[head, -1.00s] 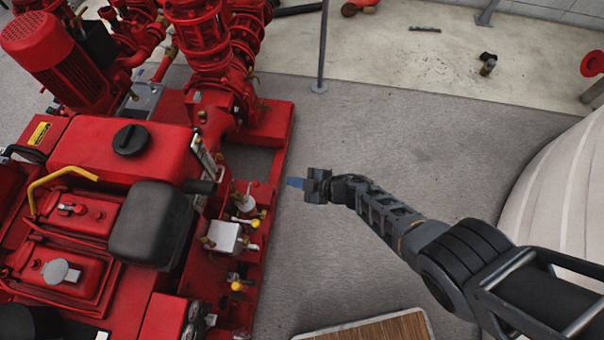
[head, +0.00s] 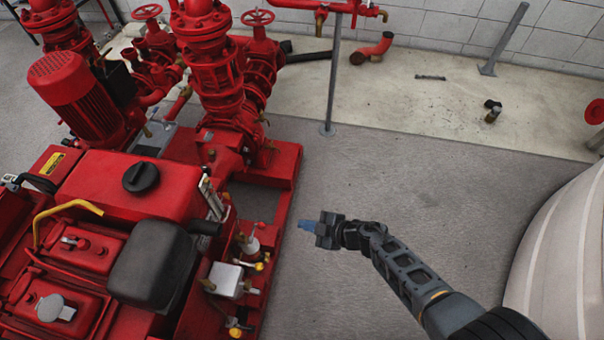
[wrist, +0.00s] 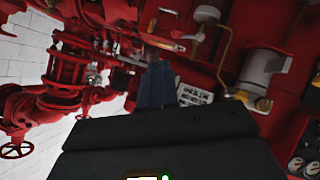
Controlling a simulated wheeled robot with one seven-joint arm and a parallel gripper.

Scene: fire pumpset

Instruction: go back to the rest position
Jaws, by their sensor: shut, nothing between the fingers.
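My gripper (head: 308,226) is at the end of my arm, to the right of the red pumpset (head: 120,175) in the head view. Its blue fingers are together with nothing between them, and they point left toward the pumpset's valve side. A gap of grey floor shows between the fingertips and the red frame. In the wrist view the blue fingers (wrist: 155,86) stand in front of the red machinery. A white label plate (wrist: 194,95) and a pale lever handle (wrist: 207,14) show beyond them.
Small valves with yellow knobs (head: 259,266) line the pumpset's near right side. A thin grey post (head: 333,75) stands behind my gripper. A large pale rounded tank (head: 565,255) is at the right. Grey floor (head: 420,175) between them is clear. Loose red pipe (head: 374,48) lies near the wall.

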